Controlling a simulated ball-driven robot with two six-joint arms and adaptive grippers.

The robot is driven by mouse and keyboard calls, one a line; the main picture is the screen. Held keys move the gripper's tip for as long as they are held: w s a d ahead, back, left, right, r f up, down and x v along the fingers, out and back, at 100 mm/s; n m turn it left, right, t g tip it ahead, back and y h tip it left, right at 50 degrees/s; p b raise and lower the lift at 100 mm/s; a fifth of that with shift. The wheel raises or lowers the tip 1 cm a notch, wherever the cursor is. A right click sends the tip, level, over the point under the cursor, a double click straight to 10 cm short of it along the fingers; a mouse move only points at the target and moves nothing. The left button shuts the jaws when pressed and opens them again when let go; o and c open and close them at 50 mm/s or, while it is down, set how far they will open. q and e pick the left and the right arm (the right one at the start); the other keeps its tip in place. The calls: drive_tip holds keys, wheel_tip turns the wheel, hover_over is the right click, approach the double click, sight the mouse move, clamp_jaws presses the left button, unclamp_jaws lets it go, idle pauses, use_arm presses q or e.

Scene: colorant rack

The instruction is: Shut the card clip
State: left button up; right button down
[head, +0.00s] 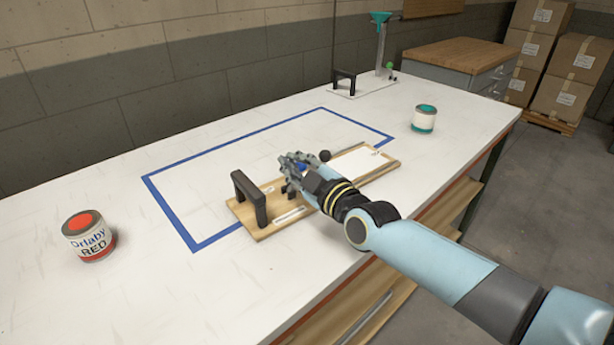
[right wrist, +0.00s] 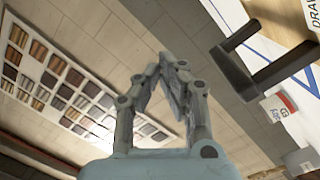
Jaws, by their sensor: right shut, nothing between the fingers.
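A wooden board (head: 262,230) lies near the table's front edge, with a black handle (head: 250,198) standing at its left end. A white card (head: 357,162) lies on its right part. A black ball knob (head: 324,156) and a small blue part (head: 302,168) show beside my right gripper (head: 290,164); I cannot tell how the clip stands, as the gripper hides much of it. The right gripper is shut and empty over the board's middle. In the right wrist view its fingertips (right wrist: 167,65) meet, and the handle (right wrist: 255,72) is at the right. My left gripper is out of view.
A red-labelled can (head: 88,236) stands at the left and a teal-topped can (head: 423,119) at the right. A second black handle (head: 345,81) and a funnel stand (head: 380,48) are at the back. The blue-taped area (head: 190,238) behind the board is mostly clear.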

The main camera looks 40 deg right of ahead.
drive_tip(key=w+d+f+b, duration=0.1)
drive_tip(key=b, duration=0.1)
drive_tip(key=w+d+f+b, duration=0.1)
drive_tip(key=w+d, duration=0.1)
drive_tip(key=shift+w+f+b, duration=0.1)
drive_tip(key=shift+f+b, duration=0.2)
drive_tip(key=shift+b, duration=0.1)
drive_tip(key=shift+d+f, duration=0.35)
